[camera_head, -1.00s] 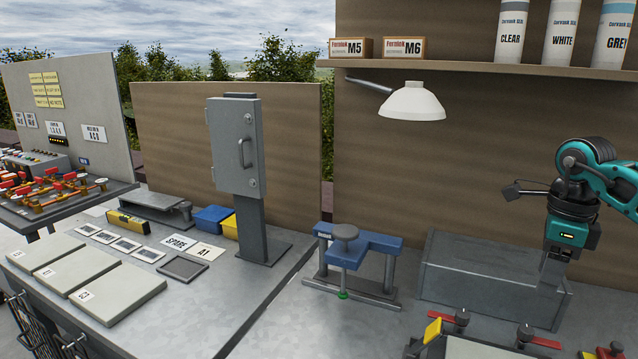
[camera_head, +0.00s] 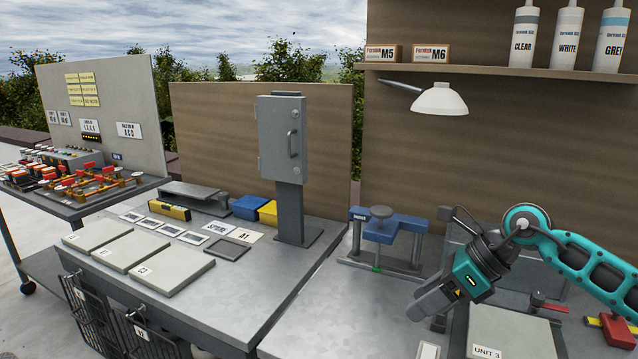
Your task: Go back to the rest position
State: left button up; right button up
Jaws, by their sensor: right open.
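My right arm comes in from the right edge in the head view. My right gripper (camera_head: 432,301) points down and to the left above the right bench, and its jaws are open with nothing seen between them. It is in front of the blue clamp stand (camera_head: 393,228) and to the left of the grey panel marked UNIT 3 (camera_head: 508,335). The gripper and arm hide part of the grey block behind them. My left gripper is not in view.
A grey cabinet on a post (camera_head: 282,140) stands on the middle bench with several flat grey panels (camera_head: 172,271). A lamp (camera_head: 440,99) hangs below the shelf (camera_head: 500,71) with cartridges. Red-handled clamps (camera_head: 617,331) stand at the right. The middle bench's front right is clear.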

jog(key=s+a+r+m+t+y, duration=0.1)
jog(key=a+r+m+t+y, duration=0.35)
jog(key=a, duration=0.25)
jog(key=s+a+r+m+t+y, duration=0.2)
jog(key=a+r+m+t+y, duration=0.25)
jog(key=a+m, duration=0.2)
jog(key=s+d+f+m+t+h, duration=0.2)
jog(key=d+f+m+h, duration=0.5)
jog(key=m, duration=0.7)
jog(key=s+d+f+m+t+h, duration=0.2)
jog(key=d+f+m+h, duration=0.35)
jog(key=m+h, duration=0.6)
jog(key=s+d+f+m+g+y, duration=0.1)
jog(key=s+f+m+g, duration=0.4)
jog(key=s, duration=0.6)
jog(key=s+f+m+g+y, duration=0.1)
jog(key=s+f+m+g, duration=0.3)
jog(key=s+f+g, duration=0.55)
jog(key=w+a+f+n+t+y, duration=0.1)
jog(key=w+a+f+t, duration=0.1)
jog(key=w+f+t, duration=0.4)
jog(key=shift+w+a+f+t+y, duration=0.3)
jog(key=shift+f+t, duration=0.45)
jog(key=shift+t, duration=1.2)
